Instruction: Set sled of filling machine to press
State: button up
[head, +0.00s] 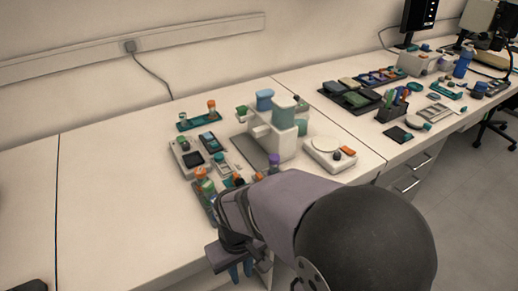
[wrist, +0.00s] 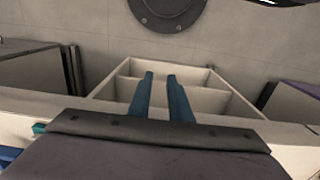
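The white machine (head: 275,136) with a blue container (head: 265,100) and a teal container (head: 284,110) on top, which looks like the filling machine, stands on the bench in the head view. I cannot make out its sled or the sled's position. My gripper (head: 241,271) hangs in front of the bench's front edge, nearer the camera than the machine and pointing down. In the wrist view its two blue fingers (wrist: 160,76) stand apart with nothing between them. The machine is not in the wrist view.
A white scale-like device (head: 330,153) stands right of the machine, and a small device with a dark screen (head: 192,158) stands left. Vials and trays crowd the bench's front edge beside my arm. In the wrist view an open white compartmented box or drawer (wrist: 222,103) lies below the fingers.

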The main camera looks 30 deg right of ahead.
jog(key=w+d+r+p, duration=0.1)
jog(key=w+r+p, duration=0.2)
jog(key=r+p, duration=1.15)
jog(key=w+d+r+p, duration=0.1)
jog(key=w+r+p, duration=0.1)
jog(key=r+p, duration=1.25)
jog(key=b, duration=1.4)
send_over(259, 175)
notch_tip(259, 175, down, 14)
jog(key=shift+s+a, duration=0.1)
jog(key=shift+a, duration=0.05)
jog(key=shift+d, duration=0.2)
jog(key=shift+f+p, duration=0.9)
jog(key=shift+f, duration=2.8)
grip_shut()
